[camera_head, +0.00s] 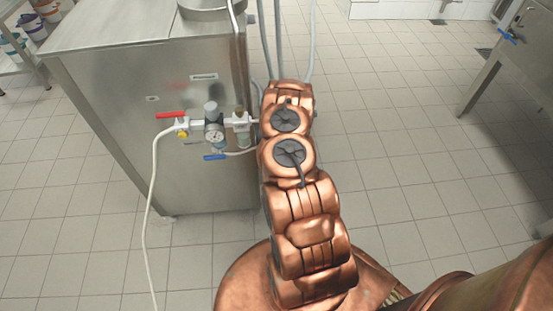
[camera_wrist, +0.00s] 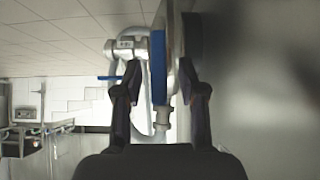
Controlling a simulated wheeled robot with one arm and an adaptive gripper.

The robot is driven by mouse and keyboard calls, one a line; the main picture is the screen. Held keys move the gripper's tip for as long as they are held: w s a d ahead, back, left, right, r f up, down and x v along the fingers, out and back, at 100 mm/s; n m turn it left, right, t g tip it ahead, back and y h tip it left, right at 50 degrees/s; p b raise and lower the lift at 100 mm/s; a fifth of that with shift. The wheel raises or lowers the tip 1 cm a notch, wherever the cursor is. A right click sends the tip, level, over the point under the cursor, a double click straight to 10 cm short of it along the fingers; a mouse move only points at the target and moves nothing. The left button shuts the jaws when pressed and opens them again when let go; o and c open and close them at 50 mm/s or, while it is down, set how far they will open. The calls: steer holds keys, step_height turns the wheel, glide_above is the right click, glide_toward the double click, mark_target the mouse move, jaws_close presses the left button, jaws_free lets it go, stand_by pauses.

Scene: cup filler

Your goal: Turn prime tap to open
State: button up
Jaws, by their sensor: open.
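My gripper (camera_wrist: 159,80) is open in the wrist view, its two dark fingers pointing up the picture. A second, smaller blue handle (camera_wrist: 110,77) sits left of the left finger. In the head view a blue handle (camera_head: 215,157) hangs below the gauge on the steel cabinet, and a red handle (camera_head: 171,115) is above it. No label shows which is the prime tap. My arm hides my gripper there.
Grey hoses (camera_head: 280,45) hang behind. A steel table (camera_head: 490,85) is at the right. Tiled floor between is clear.

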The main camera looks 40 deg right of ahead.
steer(key=v, duration=1.2)
stand_by(0.3)
stand_by(0.4)
